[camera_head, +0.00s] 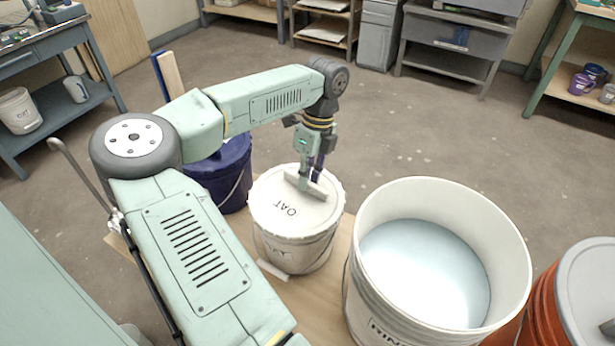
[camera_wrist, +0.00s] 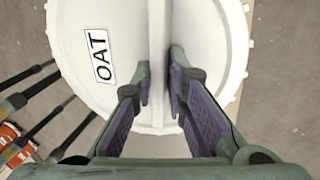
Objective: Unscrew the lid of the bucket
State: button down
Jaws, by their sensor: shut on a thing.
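The white bucket (camera_head: 315,253) stands upright on a wooden board, marked OAT. Its white lid (camera_head: 268,195) sits on top, with OAT printed on it and a raised bar (camera_head: 292,178) across its middle. In the wrist view the lid (camera_wrist: 210,45) fills much of the picture, with the bar (camera_wrist: 157,30) running up the centre. My gripper (camera_head: 304,184) reaches down from above onto the lid. It is shut on the bar, with one finger on each side in the wrist view (camera_wrist: 160,85). The fingers hide part of the bar.
A large open white bucket (camera_head: 515,245) with pale liquid stands close on the right. An orange bucket (camera_head: 545,305) with a grey lid is beyond it. A dark blue bucket (camera_head: 222,178) stands at the left behind. Bare floor (camera_head: 420,130) lies behind the board.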

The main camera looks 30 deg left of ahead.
jog(key=shift+s+a+f+n, duration=0.25)
jog(key=shift+a+n, duration=0.1)
jog(key=shift+n, duration=0.35)
jog(key=shift+s+p+v, duration=0.2)
jog(key=shift+p+v, duration=0.55)
jog(key=shift+v, duration=0.6)
jog(key=shift+s+p+v, duration=0.25)
jog(key=shift+p+v, duration=0.5)
jog(key=shift+v, duration=0.55)
jog(key=shift+s+r, duration=0.1)
